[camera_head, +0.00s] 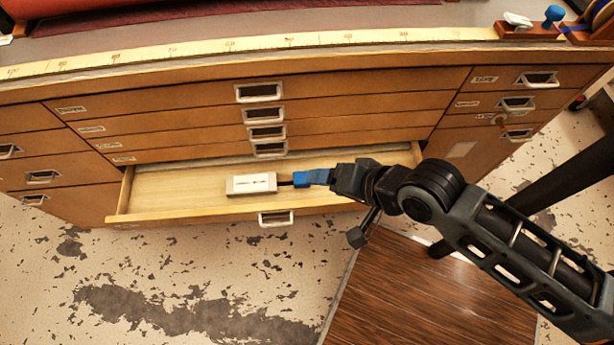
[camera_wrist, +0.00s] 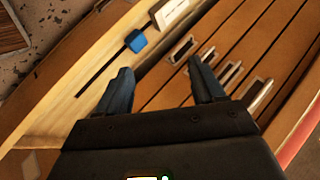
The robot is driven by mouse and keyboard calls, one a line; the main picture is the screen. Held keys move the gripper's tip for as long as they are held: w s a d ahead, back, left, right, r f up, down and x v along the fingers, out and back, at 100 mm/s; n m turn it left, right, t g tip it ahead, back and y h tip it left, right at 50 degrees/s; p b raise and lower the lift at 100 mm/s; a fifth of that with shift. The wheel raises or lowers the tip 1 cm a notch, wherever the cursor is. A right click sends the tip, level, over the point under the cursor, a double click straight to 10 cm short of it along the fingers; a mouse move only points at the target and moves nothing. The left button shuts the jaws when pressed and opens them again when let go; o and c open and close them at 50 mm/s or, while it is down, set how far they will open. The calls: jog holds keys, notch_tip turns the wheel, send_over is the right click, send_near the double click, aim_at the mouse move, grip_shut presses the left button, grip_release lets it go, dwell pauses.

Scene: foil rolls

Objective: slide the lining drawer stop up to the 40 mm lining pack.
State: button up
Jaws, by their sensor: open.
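The lower wide drawer (camera_head: 170,192) is pulled open. A pale, flat pack with a white label (camera_head: 251,184) lies inside it; its lettering is too small to read. It also shows at the top of the wrist view (camera_wrist: 172,12). Beside it is a bright blue block (camera_wrist: 137,41), which looks like the drawer stop, with a thin dark strip running off to its lower left. In the head view the blue block (camera_head: 300,179) is right of the pack, with a short dark gap between. My gripper (camera_wrist: 160,74) is open and empty, with the block ahead of its fingertips. Contact cannot be told.
Shut drawers with metal pulls (camera_head: 266,132) rise above the open drawer. The worktop has a yellow measuring strip (camera_head: 230,45) along its front edge. A dark wooden board (camera_head: 420,295) lies on the worn floor. The left part of the drawer is bare.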

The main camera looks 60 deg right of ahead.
aim_at(302, 180)
jog(key=w+d+f+m+g+y+b, duration=0.5)
jog(key=d+f+m, duration=0.4)
jog(key=m, duration=0.6)
jog(key=shift+h, duration=0.6)
jog(key=shift+w+a+r+b+x, duration=0.15)
jog(key=shift+b+x, duration=0.35)
jog(key=shift+x, duration=0.75)
jog(key=shift+w+a+r+b+x, duration=0.1)
jog(key=shift+w+b+x, duration=0.3)
jog(key=shift+x, duration=0.9)
jog(key=shift+w+a+b+x, duration=0.1)
jog(key=shift+b+x, duration=0.45)
jog(key=shift+x, duration=0.7)
jog(key=shift+c, duration=0.2)
grip_shut()
